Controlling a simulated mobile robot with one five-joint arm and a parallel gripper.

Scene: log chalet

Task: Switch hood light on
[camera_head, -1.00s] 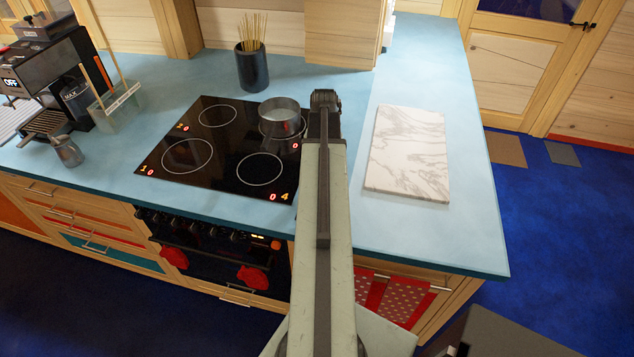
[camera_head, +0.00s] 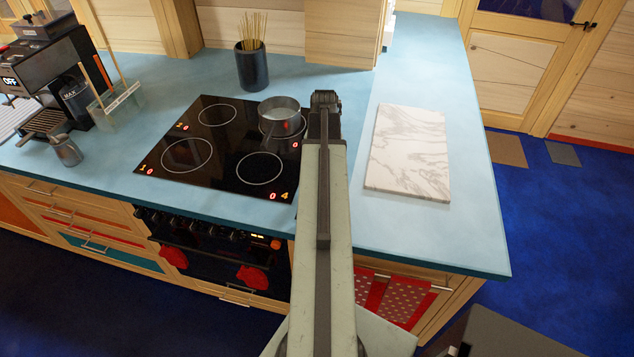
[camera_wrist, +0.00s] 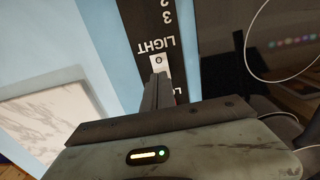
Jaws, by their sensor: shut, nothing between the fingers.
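In the wrist view, a dark control strip (camera_wrist: 145,22) carries the upside-down label LIGHT and the digits 2 and 3. Just below the label is a small white light switch (camera_wrist: 158,61) marked 0. My gripper (camera_wrist: 160,78) is shut and empty, its fingertips right at the switch's lower edge and covering part of it. I cannot tell whether they touch it. Further markings below, with a bit of red, are mostly hidden by the fingers. In the head view my raised arm extends over the counter; the hood and the switch are out of that view.
Below are a blue counter (camera_head: 400,235), a black hob (camera_head: 215,150) with a metal pot (camera_head: 281,125), and a marble board (camera_head: 408,155). A utensil jar (camera_head: 252,68) stands behind the hob. A coffee machine (camera_head: 50,75) is at the left.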

